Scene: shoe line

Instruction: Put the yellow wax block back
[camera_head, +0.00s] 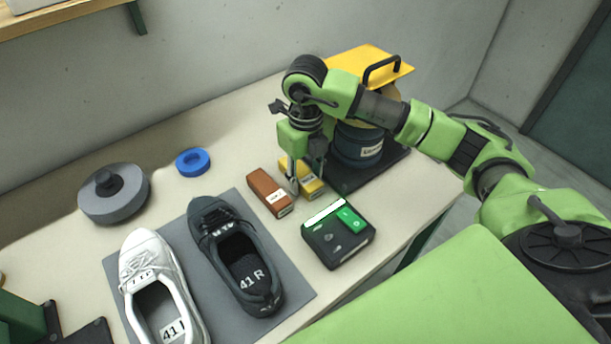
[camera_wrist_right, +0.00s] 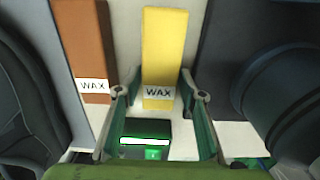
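The yellow wax block (camera_head: 306,177) lies on the bench beside a brown wax block (camera_head: 268,190). In the right wrist view the yellow block (camera_wrist_right: 163,55) has a WAX label and its near end lies between the spread fingers. My right gripper (camera_head: 307,184) is over the yellow block in the head view; in the wrist view the right gripper (camera_wrist_right: 160,108) is open, with gaps between its fingers and the block. The brown block (camera_wrist_right: 84,45) is just left of the left finger. My left gripper is not in view.
A black box with a green panel (camera_head: 338,236) stands in front of the blocks. A dark blue can (camera_head: 358,146) on a dark base stands right. A grey mat (camera_head: 297,289) holds a white shoe (camera_head: 146,263) and a dark shoe (camera_head: 215,235). A blue ring (camera_head: 193,162) lies at the back.

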